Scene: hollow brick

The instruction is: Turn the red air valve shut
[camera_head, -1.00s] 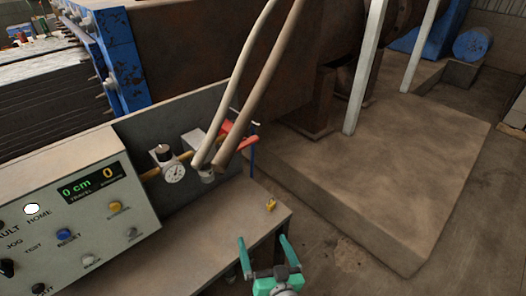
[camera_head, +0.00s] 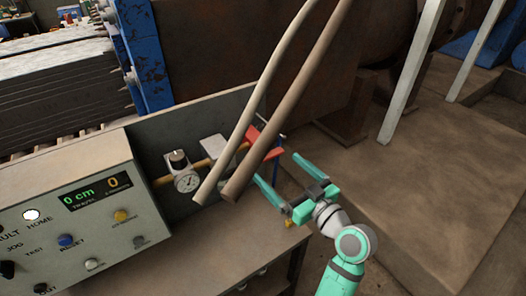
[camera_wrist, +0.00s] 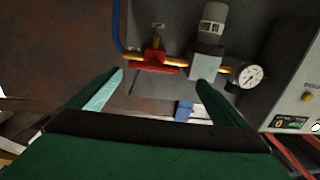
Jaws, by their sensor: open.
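The red air valve (camera_head: 262,141) sits on a brass pipe on the grey back panel, partly hidden by two hanging hoses in the head view. In the wrist view the red valve handle (camera_wrist: 153,62) lies along the pipe, left of a grey filter unit, just beyond my fingertips. My gripper (camera_head: 270,170) is open and empty, with green fingers pointing at the panel, to the lower right of the valve. In the wrist view my gripper (camera_wrist: 160,78) has its fingers spread on either side, with the handle ahead between them, apart from both.
A pressure gauge (camera_head: 186,181) is on the same pipe to the left. Two thick hoses (camera_head: 270,100) hang in front of the valve. A control box (camera_head: 85,210) stands at the left. The bench top (camera_head: 190,255) below is mostly clear.

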